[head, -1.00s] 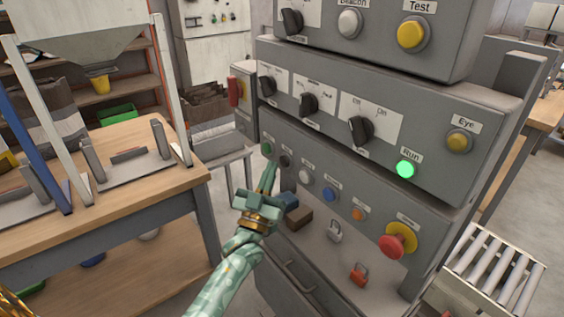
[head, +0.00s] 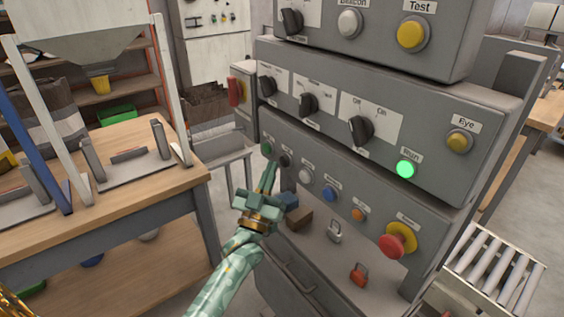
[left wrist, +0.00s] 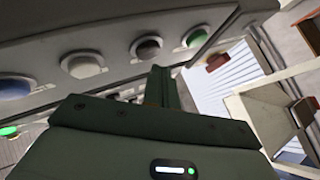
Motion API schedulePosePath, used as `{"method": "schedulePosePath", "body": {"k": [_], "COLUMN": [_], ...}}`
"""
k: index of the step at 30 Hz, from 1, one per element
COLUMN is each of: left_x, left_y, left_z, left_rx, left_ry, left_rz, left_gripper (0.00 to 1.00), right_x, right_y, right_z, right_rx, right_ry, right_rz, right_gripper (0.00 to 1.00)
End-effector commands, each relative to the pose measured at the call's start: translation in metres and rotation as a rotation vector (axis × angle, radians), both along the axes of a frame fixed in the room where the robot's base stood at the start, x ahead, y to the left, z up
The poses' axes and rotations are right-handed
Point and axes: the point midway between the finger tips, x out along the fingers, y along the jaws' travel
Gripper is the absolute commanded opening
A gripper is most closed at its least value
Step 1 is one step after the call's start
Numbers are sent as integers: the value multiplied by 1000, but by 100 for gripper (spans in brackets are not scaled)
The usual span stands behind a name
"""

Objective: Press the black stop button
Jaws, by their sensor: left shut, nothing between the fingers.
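The black stop button (head: 285,159) is on the lower sloped panel, between a green button (head: 267,149) and a white button (head: 305,176). In the left wrist view the black button (left wrist: 147,47) is just beyond my fingertips. My left gripper (head: 270,168) is shut and empty, its fingers pointing up at the panel just below the green and black buttons. In the left wrist view my left gripper (left wrist: 160,75) ends close to the black button's lower edge; I cannot tell whether they touch. My right gripper is not in view.
The green Run lamp (head: 405,169) is lit. A blue button (head: 330,194), an orange button (head: 358,215) and a red mushroom button (head: 397,242) continue along the panel. Padlocks (head: 334,232) are below it. A wooden table (head: 120,200) stands to the left.

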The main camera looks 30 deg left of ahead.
Motion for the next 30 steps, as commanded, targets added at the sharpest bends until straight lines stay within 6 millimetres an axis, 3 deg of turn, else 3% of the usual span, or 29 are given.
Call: {"method": "schedulePosePath", "body": {"k": [30], "left_x": [12], "left_y": [-5], "left_z": [0], "left_rx": [0], "left_ry": [0], "left_rz": [0], "left_gripper": [0], "right_x": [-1], "right_y": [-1], "right_z": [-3], "right_rx": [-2], "right_ry": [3], "right_rz": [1], "right_gripper": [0]}}
